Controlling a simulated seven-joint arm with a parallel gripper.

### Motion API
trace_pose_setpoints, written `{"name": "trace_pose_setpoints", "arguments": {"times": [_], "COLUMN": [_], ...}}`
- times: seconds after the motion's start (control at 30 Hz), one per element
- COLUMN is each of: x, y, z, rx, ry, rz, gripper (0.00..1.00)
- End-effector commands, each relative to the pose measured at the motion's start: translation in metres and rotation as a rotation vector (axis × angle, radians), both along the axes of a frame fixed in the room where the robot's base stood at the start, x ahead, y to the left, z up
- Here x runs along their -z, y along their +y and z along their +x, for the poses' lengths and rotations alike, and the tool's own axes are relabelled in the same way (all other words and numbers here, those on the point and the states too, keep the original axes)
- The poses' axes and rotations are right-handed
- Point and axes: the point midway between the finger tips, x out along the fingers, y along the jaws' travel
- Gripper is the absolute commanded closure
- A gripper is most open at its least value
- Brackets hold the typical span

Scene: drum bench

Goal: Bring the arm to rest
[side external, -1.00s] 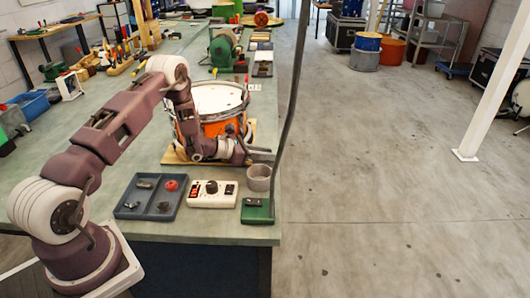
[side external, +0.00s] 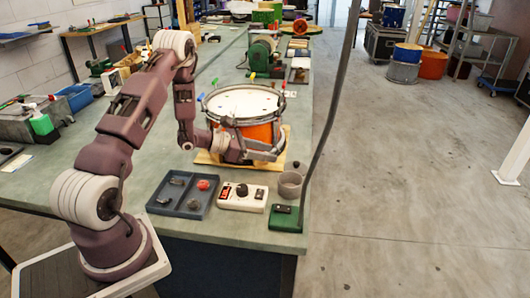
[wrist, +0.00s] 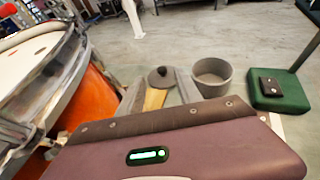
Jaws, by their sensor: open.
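My gripper (side external: 270,152) is at the near side of the drum (side external: 243,105), low over the bench and level with the drum's lower part. In the wrist view the gripper's fingers (wrist: 158,92) are apart, with nothing held between them. A dark round knob (wrist: 160,77) and a strip of the wooden board show in the gap, beyond the fingers. The drum has an orange shell, a metal rim and a white head, and stands on a wooden board (side external: 215,160). My arm bends up from its base and down to the drum's left side. Whether the gripper touches the drum cannot be told.
A grey cup (side external: 290,186) stands just nearer than my gripper. A blue-grey tray (side external: 185,208) of small parts, a white control box (side external: 243,198) and a green block (side external: 285,218) line the bench's near edge. A dark pole rises beside the block. Open floor lies to the right.

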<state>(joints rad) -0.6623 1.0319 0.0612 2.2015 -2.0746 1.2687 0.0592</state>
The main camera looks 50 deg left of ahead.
Motion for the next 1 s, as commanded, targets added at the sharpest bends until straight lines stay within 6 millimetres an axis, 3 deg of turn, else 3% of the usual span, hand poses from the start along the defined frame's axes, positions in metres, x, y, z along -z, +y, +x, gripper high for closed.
{"name": "trace_pose_setpoints", "arguments": {"times": [0.33, 0.43, 0.53, 0.63, 0.7, 0.77, 0.8, 0.9, 1.0], "x": [-0.003, -0.017, -0.066, -0.139, -0.184, -0.212, -0.225, -0.237, -0.237], "y": [0.001, -0.012, -0.059, -0.129, -0.176, -0.206, -0.220, -0.248, -0.250], "z": [-0.005, 0.001, 0.012, 0.002, -0.025, -0.058, -0.084, -0.159, -0.228], "rx": [0.003, 0.060, 0.267, 0.632, 0.927, 1.178, 1.323, 1.586, 1.773], "ry": [-0.001, -0.027, -0.116, -0.263, -0.375, -0.459, -0.494, -0.506, -0.489], "rz": [0.001, 0.019, 0.104, 0.341, 0.588, 0.843, 1.000, 1.259, 1.541], "gripper": [0.58, 0.58, 0.58, 0.58, 0.58, 0.58, 0.58, 0.58, 0.58]}}
